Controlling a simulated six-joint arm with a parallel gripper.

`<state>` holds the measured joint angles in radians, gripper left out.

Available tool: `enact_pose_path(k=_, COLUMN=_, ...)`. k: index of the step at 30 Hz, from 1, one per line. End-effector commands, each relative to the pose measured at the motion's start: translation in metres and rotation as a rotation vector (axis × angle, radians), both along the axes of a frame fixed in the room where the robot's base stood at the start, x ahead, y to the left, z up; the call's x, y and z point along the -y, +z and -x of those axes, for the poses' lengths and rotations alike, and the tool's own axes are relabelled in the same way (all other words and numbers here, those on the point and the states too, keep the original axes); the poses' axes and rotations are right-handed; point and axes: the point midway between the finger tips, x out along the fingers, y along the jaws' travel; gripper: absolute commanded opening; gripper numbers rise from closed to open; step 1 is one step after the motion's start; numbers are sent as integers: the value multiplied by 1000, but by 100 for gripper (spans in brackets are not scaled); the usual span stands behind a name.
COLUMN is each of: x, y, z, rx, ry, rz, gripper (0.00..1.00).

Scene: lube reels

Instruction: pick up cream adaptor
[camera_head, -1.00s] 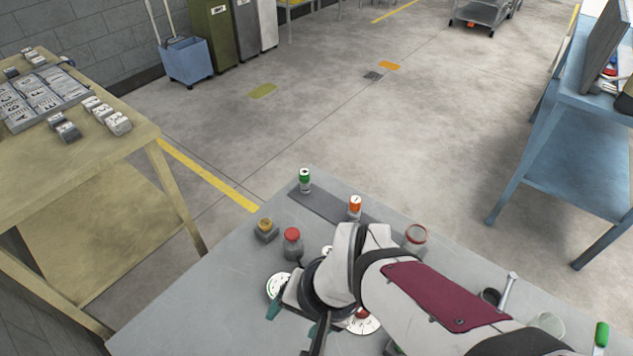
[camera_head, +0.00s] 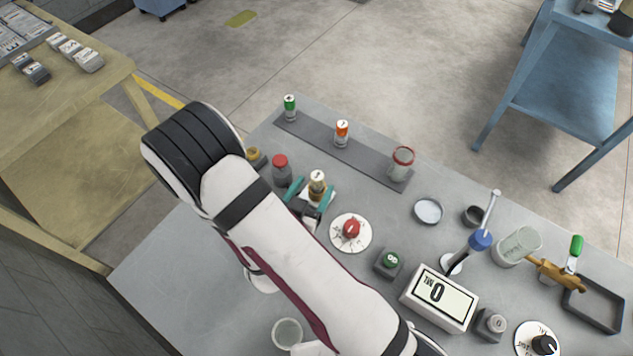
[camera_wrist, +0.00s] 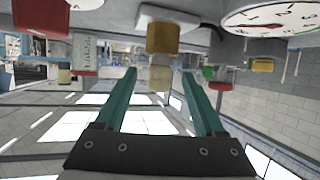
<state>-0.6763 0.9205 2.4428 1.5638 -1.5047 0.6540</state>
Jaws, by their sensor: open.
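The cream adaptor (camera_head: 317,176) is a small pale piece with a dark mark on top, standing upright above a brownish-gold part. In the wrist view, which looks upside down, the cream piece (camera_wrist: 160,78) shows beside the gold part (camera_wrist: 162,38), which is by a grey-white base. My gripper (camera_head: 312,187) has two teal fingers, one on each side of the adaptor, with gaps visible in the wrist view (camera_wrist: 158,74). It is open and holds nothing. Whether either finger touches the adaptor is unclear in the head view.
A white dial with a red knob (camera_head: 351,229) is close right. Behind is a dark strip (camera_head: 370,163) bearing green and orange pieces and a red-rimmed jar. The right side is crowded.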

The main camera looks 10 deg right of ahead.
Motion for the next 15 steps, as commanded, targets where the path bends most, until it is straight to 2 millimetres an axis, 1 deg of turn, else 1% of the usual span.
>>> enact_pose_path(k=5, x=10, y=-8, z=-17, rx=0, ry=-2, rz=0, gripper=71)
enact_pose_path(k=10, x=26, y=-21, z=-44, rx=1, ry=-4, rz=-1, gripper=71)
enact_pose_path(k=12, x=30, y=-24, z=-50, rx=-1, ry=-1, rz=-1, gripper=71)
enact_pose_path(k=15, x=31, y=-25, z=-53, rx=0, ry=1, rz=0, gripper=71)
